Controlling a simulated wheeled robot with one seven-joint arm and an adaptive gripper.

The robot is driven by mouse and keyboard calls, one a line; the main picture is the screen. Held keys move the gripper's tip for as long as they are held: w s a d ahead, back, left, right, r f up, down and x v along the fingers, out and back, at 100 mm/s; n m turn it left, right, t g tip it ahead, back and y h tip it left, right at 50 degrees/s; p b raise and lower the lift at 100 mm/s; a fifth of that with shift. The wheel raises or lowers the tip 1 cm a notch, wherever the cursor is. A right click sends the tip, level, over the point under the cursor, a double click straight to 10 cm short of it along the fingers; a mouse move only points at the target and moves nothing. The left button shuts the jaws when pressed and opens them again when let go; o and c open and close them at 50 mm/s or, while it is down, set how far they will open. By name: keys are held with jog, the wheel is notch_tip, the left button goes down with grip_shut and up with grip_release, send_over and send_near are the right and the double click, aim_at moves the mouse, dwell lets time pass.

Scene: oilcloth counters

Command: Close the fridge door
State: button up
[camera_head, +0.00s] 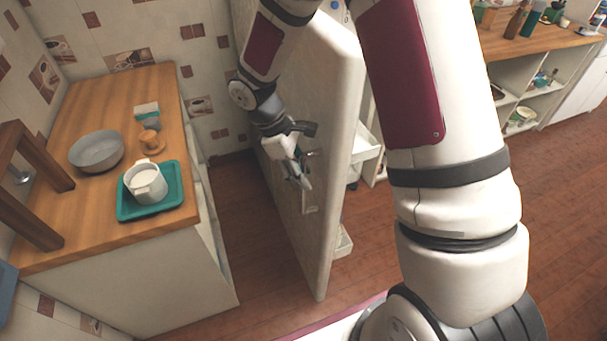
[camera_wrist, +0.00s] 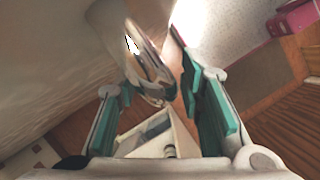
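The fridge door (camera_head: 325,110) stands open as a tall cream slab in the middle of the head view, its shelved inner side facing right. Its outer face fills the left of the wrist view (camera_wrist: 50,60). My gripper (camera_head: 296,170) is at the outer face, beside the door handle (camera_head: 310,190). In the wrist view, the shiny metal handle (camera_wrist: 143,60) lies ahead of and partly between the teal-padded fingers (camera_wrist: 156,92). The fingers are apart, and I see no firm grip on the handle. Whether a finger touches it is unclear. My arm hides most of the fridge body.
A wooden counter (camera_head: 95,95) at left holds a grey bowl (camera_head: 97,149), a teal tray (camera_head: 172,205) with a white jug (camera_head: 146,184), and a small wooden cup (camera_head: 149,140). Brown floor (camera_head: 250,240) lies between counter and door. Shelves (camera_head: 525,95) stand at far right.

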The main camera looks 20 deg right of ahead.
jog(key=shift+s+d+f, duration=0.1)
jog(key=shift+d+f, duration=0.05)
jog(key=shift+f, duration=0.25)
grip_shut()
